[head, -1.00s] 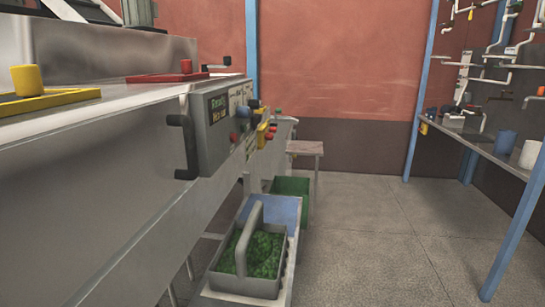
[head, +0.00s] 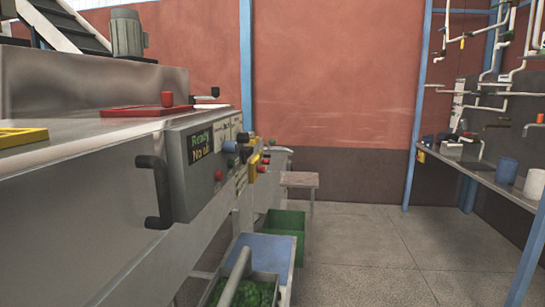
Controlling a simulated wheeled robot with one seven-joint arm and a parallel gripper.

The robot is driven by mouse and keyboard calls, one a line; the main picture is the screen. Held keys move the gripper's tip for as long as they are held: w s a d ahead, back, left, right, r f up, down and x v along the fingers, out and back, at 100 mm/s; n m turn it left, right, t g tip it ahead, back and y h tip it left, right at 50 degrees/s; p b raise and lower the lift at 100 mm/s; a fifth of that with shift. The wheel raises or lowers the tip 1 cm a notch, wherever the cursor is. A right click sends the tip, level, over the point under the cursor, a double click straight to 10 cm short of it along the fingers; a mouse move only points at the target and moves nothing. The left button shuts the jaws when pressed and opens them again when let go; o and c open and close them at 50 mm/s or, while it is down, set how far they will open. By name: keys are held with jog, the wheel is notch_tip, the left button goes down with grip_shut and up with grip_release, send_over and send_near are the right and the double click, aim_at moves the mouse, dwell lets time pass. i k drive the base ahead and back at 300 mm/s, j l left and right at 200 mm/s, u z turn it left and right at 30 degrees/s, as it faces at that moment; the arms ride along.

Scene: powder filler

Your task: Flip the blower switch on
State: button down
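A grey control box (head: 184,185) is fixed to the side of a long metal machine at the left. Its front carries a dark display (head: 199,145) with lit text that seems to begin with "Ready". To the right of the display are small controls seen at a steep angle: a blue knob (head: 230,147), a dark knob (head: 245,153), a red button (head: 219,175) and a yellow part (head: 254,162). I cannot tell which of these is the blower switch or how it is set. My gripper is not in this view.
A dark handle (head: 154,190) sticks out at the near side of the box. A blue tray (head: 266,249), a green bin (head: 289,226) and a grey carrier of green material (head: 270,281) stand below. A shelf (head: 477,167) lines the right. The middle floor is clear.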

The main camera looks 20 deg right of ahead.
aim_at(243, 152)
jog(key=i+l+z, duration=0.2)
jog(key=i, duration=0.4)
jog(key=i+z, duration=0.2)
jog(key=i, duration=0.35)
jog(key=i+l+u, duration=0.1)
jog(key=i+u, duration=0.2)
jog(key=i+l+u, duration=0.2)
jog(key=i+u, duration=0.15)
jog(key=i, duration=0.15)
